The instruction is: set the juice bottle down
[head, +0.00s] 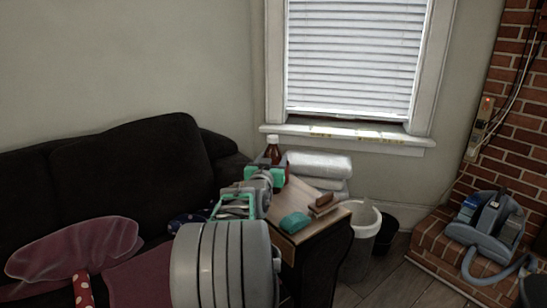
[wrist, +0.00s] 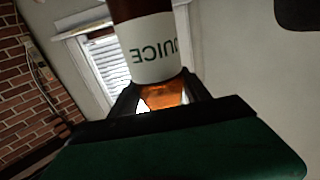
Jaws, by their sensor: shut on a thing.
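The juice bottle (head: 272,152) is dark brown with a pale cap. In the head view it stands roughly upright over the far left part of the wooden side table (head: 305,239), and its lower part is mostly hidden by my gripper. In the wrist view the bottle (wrist: 152,48) fills the top middle, with a white label whose lettering looks inverted. My gripper (head: 272,172) is shut on the bottle; its dark fingers (wrist: 160,97) flank the amber part in the wrist view. I cannot tell whether the bottle's base touches the table.
White wrapped packages (head: 320,163) lie right of the bottle. A teal item (head: 295,222) and a brown block (head: 322,204) lie near the table's front. A white bin (head: 362,240) and a dark bin (head: 386,232) stand at right. A black sofa (head: 130,180) is at left.

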